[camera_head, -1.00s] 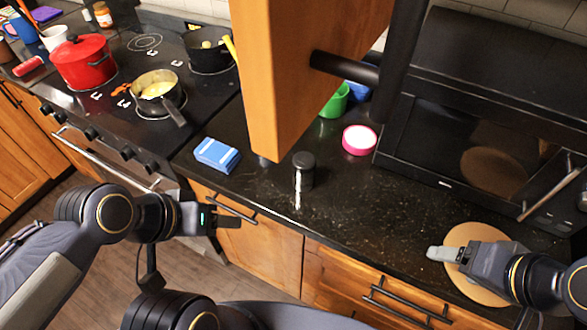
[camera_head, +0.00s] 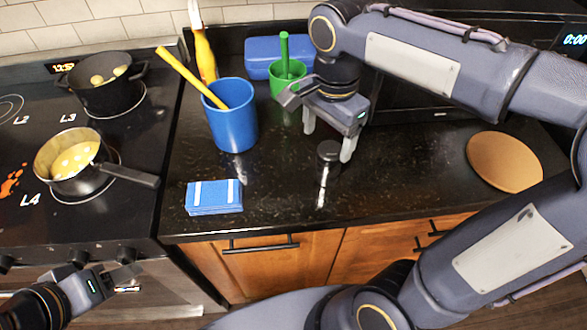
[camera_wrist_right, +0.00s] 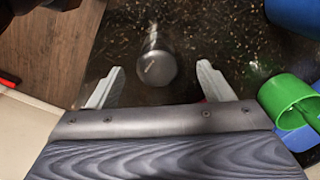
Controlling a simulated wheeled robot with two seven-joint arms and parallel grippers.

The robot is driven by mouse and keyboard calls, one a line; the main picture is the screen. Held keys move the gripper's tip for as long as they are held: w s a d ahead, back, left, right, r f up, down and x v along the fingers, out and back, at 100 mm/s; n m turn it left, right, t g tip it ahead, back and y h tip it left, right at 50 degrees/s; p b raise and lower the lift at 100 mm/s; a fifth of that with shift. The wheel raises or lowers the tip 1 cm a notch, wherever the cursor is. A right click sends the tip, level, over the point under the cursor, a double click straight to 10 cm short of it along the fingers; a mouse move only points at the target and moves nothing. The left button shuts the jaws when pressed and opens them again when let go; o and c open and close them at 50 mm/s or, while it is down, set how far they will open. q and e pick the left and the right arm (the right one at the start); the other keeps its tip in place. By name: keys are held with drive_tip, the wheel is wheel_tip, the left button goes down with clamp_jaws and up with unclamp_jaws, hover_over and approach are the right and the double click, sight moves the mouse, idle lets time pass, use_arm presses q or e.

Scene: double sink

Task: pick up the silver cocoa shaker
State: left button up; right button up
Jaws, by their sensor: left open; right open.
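The silver cocoa shaker (camera_head: 327,163) stands upright on the black counter, with a dark top in the head view. In the right wrist view the shaker (camera_wrist_right: 155,66) lies ahead of the fingers, roughly midway between their lines. My right gripper (camera_head: 328,142) is open and empty, pointing down just above and behind the shaker. Its two pale fingers (camera_wrist_right: 160,88) are spread wide in the wrist view. I cannot tell whether a finger touches the shaker. My left gripper (camera_head: 130,278) is open and empty at the lower left, in front of the stove.
A blue cup (camera_head: 232,122) with utensils and a green cup (camera_head: 288,82) stand left of my right gripper. A blue sponge-like block (camera_head: 214,197) lies near the counter edge. A round wooden board (camera_head: 503,162) lies at right. A pan (camera_head: 72,168) sits on the stove.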

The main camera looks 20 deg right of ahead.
sight(331, 149)
drive_tip(key=shift+w+a+f, duration=0.15)
drive_tip(key=shift+a+f, duration=0.05)
drive_tip(key=shift+f, duration=0.45)
drive_tip(key=f, duration=0.1)
drive_tip(key=d+f, duration=0.1)
drive_tip(key=f, duration=0.3)
drive_tip(key=shift+d+f, duration=0.2)
drive_tip(key=shift+d, duration=0.1)
drive_tip(key=shift+f, duration=0.6)
drive_tip(key=c, duration=1.1)
